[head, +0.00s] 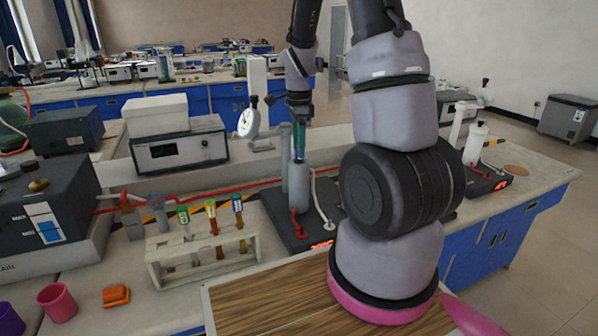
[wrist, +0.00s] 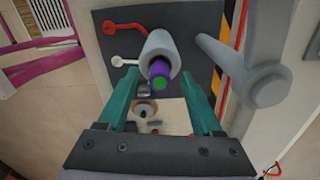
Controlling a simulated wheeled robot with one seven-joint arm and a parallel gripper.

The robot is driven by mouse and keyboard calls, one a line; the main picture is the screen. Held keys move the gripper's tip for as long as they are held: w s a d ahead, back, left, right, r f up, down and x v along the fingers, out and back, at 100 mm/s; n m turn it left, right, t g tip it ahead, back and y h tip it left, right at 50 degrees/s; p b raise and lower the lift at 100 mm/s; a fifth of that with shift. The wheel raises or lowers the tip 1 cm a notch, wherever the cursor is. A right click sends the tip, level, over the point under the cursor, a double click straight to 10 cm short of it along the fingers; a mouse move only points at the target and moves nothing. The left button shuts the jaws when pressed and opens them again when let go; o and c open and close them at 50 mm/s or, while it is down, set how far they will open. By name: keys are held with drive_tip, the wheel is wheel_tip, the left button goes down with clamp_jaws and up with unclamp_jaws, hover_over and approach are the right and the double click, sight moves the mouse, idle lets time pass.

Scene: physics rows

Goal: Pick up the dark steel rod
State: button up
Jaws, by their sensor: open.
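My gripper (head: 299,135) is open, with teal fingers, and points down above a grey cylinder (head: 299,188) that stands on a dark base plate. In the wrist view the open fingers (wrist: 155,80) lie on either side of a purple piece with a green end (wrist: 159,78), which shows at the top of the grey cylinder (wrist: 155,52). I cannot tell whether the fingers touch it. A grey rod-like post (wrist: 225,60) is at the right in the wrist view, outside the fingers. I cannot pick out the dark steel rod with certainty in either view.
A rack (head: 205,258) with several colour-capped tubes stands left of the base plate (head: 275,205). A red cable (head: 265,183) crosses the bench. My arm hides part of the bench at right.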

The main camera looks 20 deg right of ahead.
drive_tip(key=shift+f, duration=0.8)
clamp_jaws()
drive_tip(key=shift+r, duration=0.1)
wheel_tip(320, 180, up, 18)
idle(2.2)
